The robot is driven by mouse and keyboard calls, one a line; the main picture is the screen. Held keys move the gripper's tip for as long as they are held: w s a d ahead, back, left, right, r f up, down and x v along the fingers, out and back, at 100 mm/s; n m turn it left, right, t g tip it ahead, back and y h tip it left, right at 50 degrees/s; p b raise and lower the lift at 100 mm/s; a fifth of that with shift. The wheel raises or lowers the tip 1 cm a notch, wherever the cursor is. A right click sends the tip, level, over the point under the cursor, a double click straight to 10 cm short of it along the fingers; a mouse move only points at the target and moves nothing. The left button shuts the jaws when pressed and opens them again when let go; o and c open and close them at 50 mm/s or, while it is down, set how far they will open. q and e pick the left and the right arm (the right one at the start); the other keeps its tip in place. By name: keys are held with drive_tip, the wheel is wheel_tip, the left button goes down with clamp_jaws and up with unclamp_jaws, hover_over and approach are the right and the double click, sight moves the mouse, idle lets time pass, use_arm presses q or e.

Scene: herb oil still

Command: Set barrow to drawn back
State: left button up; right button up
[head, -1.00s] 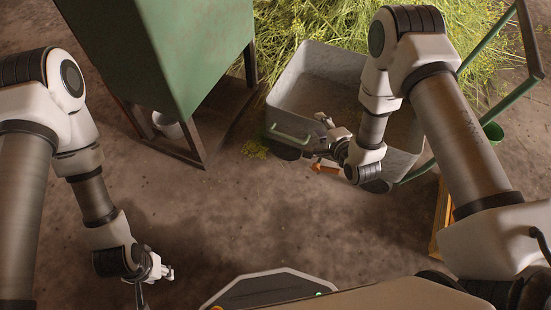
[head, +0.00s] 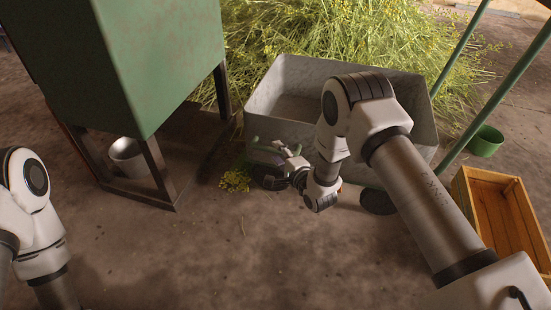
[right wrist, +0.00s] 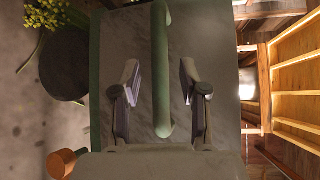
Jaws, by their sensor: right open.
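The barrow (head: 345,78) is a grey, worn tub on dark wheels, standing on the floor in the middle of the head view. Its green handle (right wrist: 162,70) runs upright in the right wrist view, in front of the grey wall. My right gripper (head: 283,160) is at the barrow's near left side, beside the handle. In the right wrist view the open fingers (right wrist: 160,82) stand either side of the handle, with gaps on both sides. Whether the handle is fully between the fingertips in depth is unclear. My left gripper is out of view.
A green tank on a dark frame (head: 160,60) stands left of the barrow, with a metal bucket (head: 128,157) beneath it. Cut herbs (head: 330,30) are heaped behind. A wooden crate (head: 500,215) and green cup (head: 486,141) are right. Floor in front is clear.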

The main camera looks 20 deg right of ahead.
drive_tip(key=shift+w+a+f, duration=0.15)
drive_tip(key=shift+w+f, duration=0.15)
drive_tip(key=shift+w, duration=0.35)
drive_tip(key=shift+w+r, duration=0.15)
drive_tip(key=shift+w, duration=0.2)
clamp_jaws()
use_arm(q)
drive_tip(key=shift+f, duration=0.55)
